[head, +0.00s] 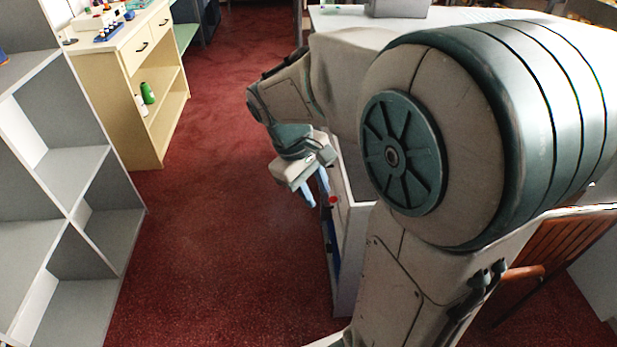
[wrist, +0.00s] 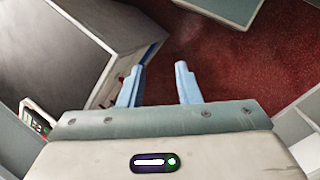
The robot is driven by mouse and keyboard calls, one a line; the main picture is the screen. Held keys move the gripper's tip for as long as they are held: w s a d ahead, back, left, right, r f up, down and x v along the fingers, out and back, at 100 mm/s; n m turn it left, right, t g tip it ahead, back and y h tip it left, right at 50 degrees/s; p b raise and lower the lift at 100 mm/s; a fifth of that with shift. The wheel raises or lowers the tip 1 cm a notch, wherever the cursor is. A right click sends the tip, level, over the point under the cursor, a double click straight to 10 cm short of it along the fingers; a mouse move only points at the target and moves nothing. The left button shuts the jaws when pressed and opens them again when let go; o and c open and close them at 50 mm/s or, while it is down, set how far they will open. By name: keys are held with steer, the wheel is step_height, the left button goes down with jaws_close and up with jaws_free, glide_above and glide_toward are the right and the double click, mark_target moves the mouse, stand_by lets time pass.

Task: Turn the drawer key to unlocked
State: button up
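My gripper (head: 319,198) hangs beside the front of the white counter in the head view. Its two blue fingers are apart with nothing between them, as the wrist view also shows (wrist: 160,68). A small red part (head: 334,199), which looks like the drawer key, sits on the counter front just right of the fingertips. I cannot tell which way it is turned. In the wrist view the counter (wrist: 75,45) lies left of the fingers. Small red spots show close to the left finger, which partly hides that area. No contact is visible.
A cream cabinet (head: 146,110) with drawers and open shelves stands at the back left, with a green bottle (head: 147,93) on a shelf. Grey shelving (head: 75,190) fills the left. Red carpet (head: 220,240) between is clear. A wooden slatted chair (head: 560,265) stands at the right.

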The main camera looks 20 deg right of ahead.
steer(key=w+a+f+n+g+h+b, duration=0.1)
steer(key=w+f+n+g+h+b, duration=0.1)
steer(key=w+f+n+h+b, duration=0.7)
steer(key=w+f+n+g+h+b, duration=0.15)
steer(key=w+f+h+b, duration=0.5)
steer(key=w+f, duration=0.8)
steer(key=s+d+f+b, duration=0.1)
steer(key=s+d+b, duration=0.1)
steer(key=d, duration=0.4)
steer(key=s+d+f+y+b, duration=0.1)
steer(key=s+d+b, duration=0.1)
steer(key=s+d, duration=0.2)
steer(key=d, duration=0.2)
steer(key=shift+s+d+f+m, duration=0.2)
steer(key=shift+d+f+m, duration=0.05)
steer(key=shift+d+m, duration=0.15)
steer(key=shift+y, duration=0.25)
jaws_close()
